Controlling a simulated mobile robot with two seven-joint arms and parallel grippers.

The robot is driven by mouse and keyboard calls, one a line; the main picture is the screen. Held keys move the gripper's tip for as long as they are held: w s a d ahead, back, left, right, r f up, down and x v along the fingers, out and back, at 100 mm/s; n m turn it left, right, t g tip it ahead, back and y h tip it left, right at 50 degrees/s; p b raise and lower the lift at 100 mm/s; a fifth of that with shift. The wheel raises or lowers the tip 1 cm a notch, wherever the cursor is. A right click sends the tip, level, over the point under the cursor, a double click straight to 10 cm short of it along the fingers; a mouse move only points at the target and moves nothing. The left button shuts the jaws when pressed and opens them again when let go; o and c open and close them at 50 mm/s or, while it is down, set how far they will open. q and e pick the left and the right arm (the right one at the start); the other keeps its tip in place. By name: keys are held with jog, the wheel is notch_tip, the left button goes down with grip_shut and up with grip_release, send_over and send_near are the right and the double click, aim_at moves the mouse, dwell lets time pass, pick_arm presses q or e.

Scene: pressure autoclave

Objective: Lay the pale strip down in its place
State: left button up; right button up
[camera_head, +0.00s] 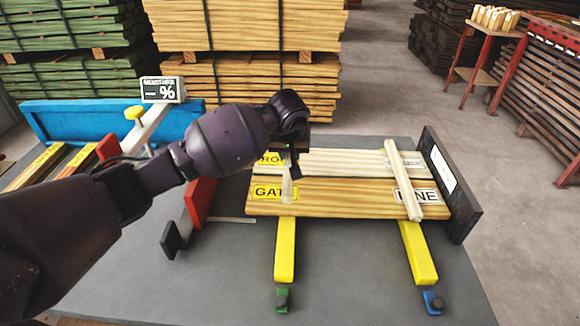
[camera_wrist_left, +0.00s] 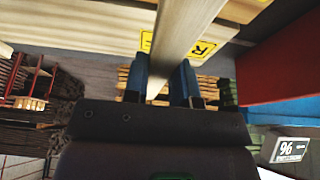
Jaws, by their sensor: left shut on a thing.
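A pale strip (camera_wrist_left: 182,40) is between the two blue fingers of my left gripper (camera_wrist_left: 163,72) in the left wrist view. In the head view my left gripper (camera_head: 291,165) is over the left part of the boards, shut on this strip (camera_head: 287,191); the arm hides much of it. I cannot tell whether the held strip touches the boards. The boards are a pale one (camera_head: 345,162) behind a yellower one (camera_head: 345,198). My right gripper is not in view.
Yellow bars (camera_head: 285,250) run under the boards on the grey table (camera_head: 350,270). A black upright plate (camera_head: 450,185) stands at their right end, a red block (camera_head: 200,200) at left. A display (camera_head: 162,90) stands behind my arm. The front of the table has free room.

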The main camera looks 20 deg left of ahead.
pick_arm(q)
jog(key=shift+f, duration=0.8)
notch_tip(320, 180, down, 3)
jog(key=shift+f, duration=0.1)
jog(key=shift+b, duration=0.3)
jog(key=shift+f, duration=0.15)
jog(key=o, duration=0.9)
